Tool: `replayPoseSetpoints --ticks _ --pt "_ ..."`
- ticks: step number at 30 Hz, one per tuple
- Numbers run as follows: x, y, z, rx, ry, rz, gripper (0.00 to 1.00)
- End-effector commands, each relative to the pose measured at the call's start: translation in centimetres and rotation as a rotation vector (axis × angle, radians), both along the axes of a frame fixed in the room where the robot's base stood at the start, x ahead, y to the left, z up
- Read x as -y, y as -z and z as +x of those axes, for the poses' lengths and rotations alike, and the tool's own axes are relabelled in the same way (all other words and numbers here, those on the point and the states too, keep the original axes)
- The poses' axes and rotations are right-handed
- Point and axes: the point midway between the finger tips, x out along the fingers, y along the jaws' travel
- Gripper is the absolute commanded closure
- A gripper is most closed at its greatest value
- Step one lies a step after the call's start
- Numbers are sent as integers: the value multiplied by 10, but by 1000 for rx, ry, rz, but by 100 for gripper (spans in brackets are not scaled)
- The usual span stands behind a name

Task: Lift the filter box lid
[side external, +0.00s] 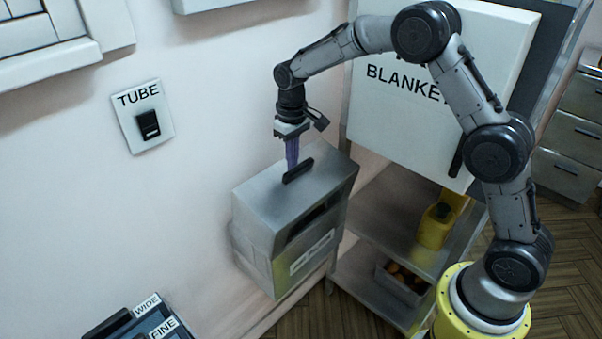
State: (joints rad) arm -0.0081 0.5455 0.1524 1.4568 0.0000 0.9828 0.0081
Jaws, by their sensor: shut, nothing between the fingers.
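The filter box (252,244) is a grey metal box against the pale wall, left of my arm. Its lid (262,204) lies flat on top and has a black bar handle (298,170). A dark slot and a white label show on the box's front; the label's text is too small to read. My gripper (292,170) points straight down just above the lid, at the left end of the handle. Its purple fingers are shut with nothing between them. I cannot tell whether the fingertips touch the handle or the lid.
A white cabinet marked BLANKET (400,110) stands behind my arm. A steel shelf (385,222) right of the box holds a yellow container (435,227) and a bin of orange items (400,285). A TUBE switch plate (143,117) is on the wall. WIDE and FINE labels show lower left.

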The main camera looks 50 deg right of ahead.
Motion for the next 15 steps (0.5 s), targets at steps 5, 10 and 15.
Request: replayPoseSetpoints --ticks 5,10,15 --pt "0 4 -5 -14 0 0 100" --pt "0 4 -6 -16 0 0 100" --pt "0 4 -10 -19 0 0 100"
